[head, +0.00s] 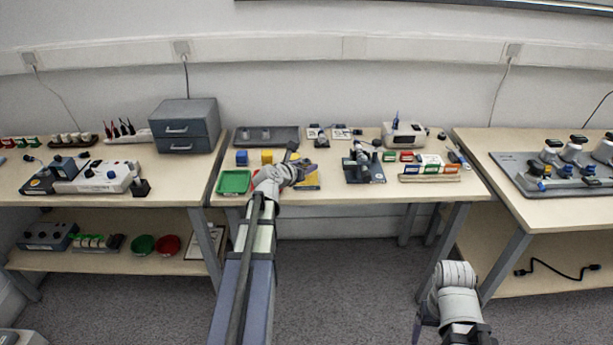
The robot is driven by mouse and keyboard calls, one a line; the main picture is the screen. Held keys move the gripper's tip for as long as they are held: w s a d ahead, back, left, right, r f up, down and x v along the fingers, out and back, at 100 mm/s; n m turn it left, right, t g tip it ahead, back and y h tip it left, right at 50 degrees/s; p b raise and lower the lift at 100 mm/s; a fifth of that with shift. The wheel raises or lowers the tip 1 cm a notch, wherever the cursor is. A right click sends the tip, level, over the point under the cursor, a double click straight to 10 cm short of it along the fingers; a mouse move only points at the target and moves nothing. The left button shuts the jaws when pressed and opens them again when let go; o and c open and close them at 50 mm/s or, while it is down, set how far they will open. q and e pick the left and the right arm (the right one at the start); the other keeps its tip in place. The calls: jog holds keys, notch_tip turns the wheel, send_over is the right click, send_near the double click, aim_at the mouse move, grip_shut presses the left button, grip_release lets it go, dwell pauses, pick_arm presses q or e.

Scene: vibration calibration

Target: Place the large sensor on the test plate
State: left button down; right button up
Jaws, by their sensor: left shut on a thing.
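My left gripper (303,170) is over the middle table, above a yellow and blue flat piece (308,183). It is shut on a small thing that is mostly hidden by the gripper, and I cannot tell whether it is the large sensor. A dark device with a flat base (376,173) stands to the right of the gripper. I cannot tell which piece is the test plate. My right gripper (425,322) hangs low at the bottom right, off the tables, its fingers unclear.
A green tray (234,182) lies at the middle table's front left. A grey tray (284,134) lies at the back. A white instrument (404,134) and coloured boxes (431,168) stand at the right. A grey drawer unit (184,124) is on the left table.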

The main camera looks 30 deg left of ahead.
pick_arm(q)
jog(key=shift+f+b, duration=0.45)
jog(key=shift+f, duration=0.5)
pick_arm(e)
jog(key=shift+f, duration=0.95)
pick_arm(q)
jog(key=shift+f, duration=0.15)
jog(key=shift+c, duration=2.2)
grip_release()
pick_arm(e)
jog(key=shift+f, duration=0.15)
pick_arm(q)
jog(key=shift+r, duration=0.3)
jog(key=p+v, duration=0.4)
jog(key=v, duration=0.8)
jog(key=shift+p, duration=0.3)
pick_arm(e)
notch_tip(320, 180, up, 5)
jog(key=shift+f, duration=0.1)
pick_arm(q)
jog(key=shift+f, duration=0.1)
